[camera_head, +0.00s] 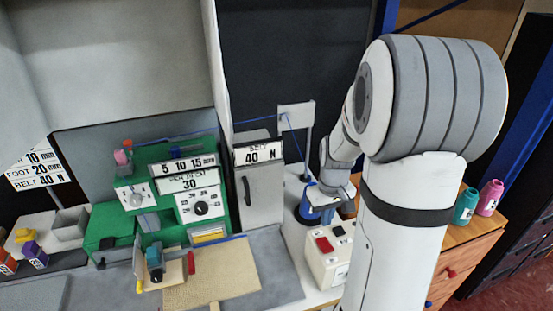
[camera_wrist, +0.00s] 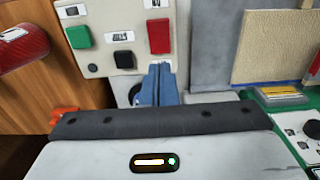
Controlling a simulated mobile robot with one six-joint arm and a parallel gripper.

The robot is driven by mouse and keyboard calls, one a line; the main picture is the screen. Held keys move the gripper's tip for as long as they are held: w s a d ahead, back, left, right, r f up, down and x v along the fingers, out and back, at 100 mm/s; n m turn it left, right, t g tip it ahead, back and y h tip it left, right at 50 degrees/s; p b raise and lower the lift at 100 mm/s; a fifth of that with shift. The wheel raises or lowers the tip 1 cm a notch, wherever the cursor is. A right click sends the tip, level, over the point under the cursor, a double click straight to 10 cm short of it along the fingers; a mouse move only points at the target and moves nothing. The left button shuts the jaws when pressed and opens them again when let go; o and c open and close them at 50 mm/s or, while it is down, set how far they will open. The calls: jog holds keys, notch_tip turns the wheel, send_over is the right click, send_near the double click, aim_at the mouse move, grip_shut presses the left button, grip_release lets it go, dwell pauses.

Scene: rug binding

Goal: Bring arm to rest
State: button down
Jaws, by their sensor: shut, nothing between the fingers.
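My arm fills the right half of the head view, bent down from a large grey and white joint. Its end is over the white bench strip beside the control box (camera_head: 331,258). My gripper (camera_wrist: 160,72) shows in the wrist view as two blue fingers pressed together with nothing between them. In that view the fingertips overlap the lower edge of the control box (camera_wrist: 98,48), below its red button (camera_wrist: 159,37); whether they touch it I cannot tell. In the head view the arm's end lies beside blue parts that I cannot clearly separate.
A green sewing machine (camera_head: 130,190) stands at left, with a tan rug piece (camera_head: 212,287) in front. A thread post (camera_head: 309,140) rises behind the arm's end. Teal (camera_head: 466,206) and pink (camera_head: 489,197) bottles stand on a wooden drawer unit (camera_head: 470,252) at right.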

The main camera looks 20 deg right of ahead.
jog(key=s+a+r+t, duration=0.3)
jog(key=s+a+r, duration=0.9)
jog(key=r, duration=0.1)
jog(key=shift+s+a, duration=0.2)
jog(key=shift+s, duration=0.1)
dwell(0.4)
